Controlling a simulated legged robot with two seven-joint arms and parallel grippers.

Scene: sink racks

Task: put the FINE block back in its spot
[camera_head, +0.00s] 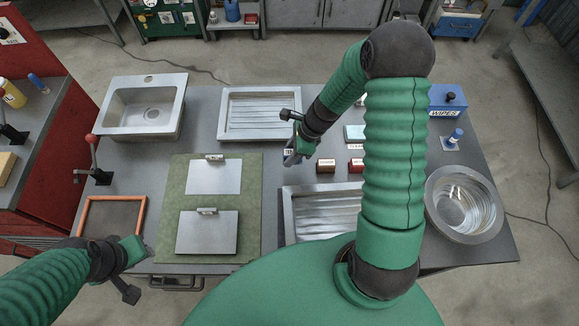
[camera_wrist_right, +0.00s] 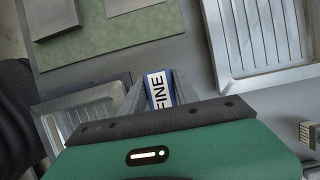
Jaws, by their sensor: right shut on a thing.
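The FINE block (camera_wrist_right: 157,88) is blue with a white label reading FINE in the right wrist view. My right gripper (camera_head: 291,157) is shut on it, with a finger along its side. In the head view the gripper is above the table, between the two ribbed metal trays, and only a small pale bit of the block shows. A brown block (camera_head: 326,166) and a red block (camera_head: 356,164) stand on the table to the right of the gripper. Part of the table there is hidden by my right arm. My left gripper (camera_head: 127,290) is over the front left table edge; its fingers are unclear.
The far ribbed tray (camera_head: 262,92) and near ribbed tray (camera_head: 290,226) flank the gripper. A green mat (camera_head: 170,210) with two metal plates lies left. A sink (camera_head: 112,128), a steel bowl (camera_head: 465,205) and a blue WIPES box (camera_head: 445,103) stand around. Bare table lies beside the blocks.

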